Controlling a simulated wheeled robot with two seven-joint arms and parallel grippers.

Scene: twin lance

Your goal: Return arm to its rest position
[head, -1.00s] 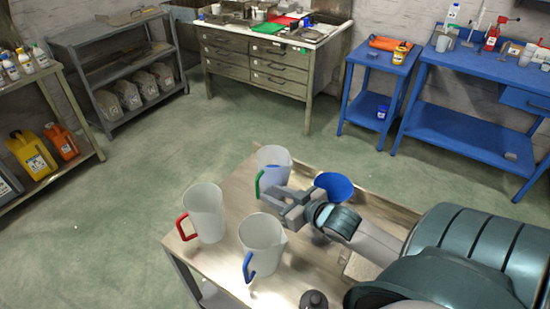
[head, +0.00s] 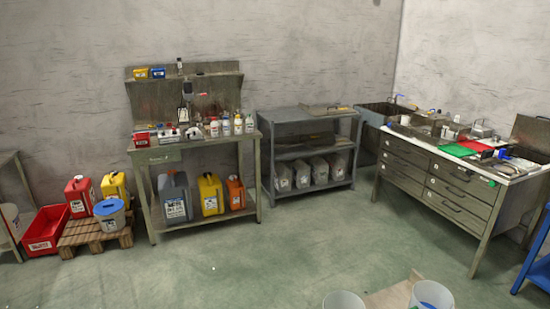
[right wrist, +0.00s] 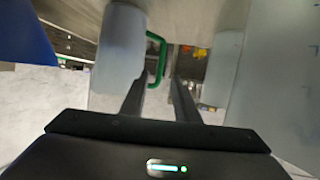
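My right gripper (right wrist: 159,84) shows only in the right wrist view. Its two fingers stand apart with nothing between them. A pale jug (right wrist: 118,50) with a green handle (right wrist: 157,58) is just left of the fingers. Another pale translucent surface (right wrist: 280,80), seemingly a jug, fills the right side. A blue thing (right wrist: 25,35) is at the upper left. In the head view, the tops of two pale jugs (head: 343,301) (head: 446,294) are cut off at the bottom edge, with blue (head: 427,305) at the right one. My left gripper is in no view.
A workbench (head: 196,152) with bottles and canisters, a grey shelf (head: 307,115) and a drawer cabinet (head: 450,185) stand along the walls. A pallet (head: 95,232) with containers and a red crate (head: 45,230) are at the left. The green floor (head: 300,245) between is open.

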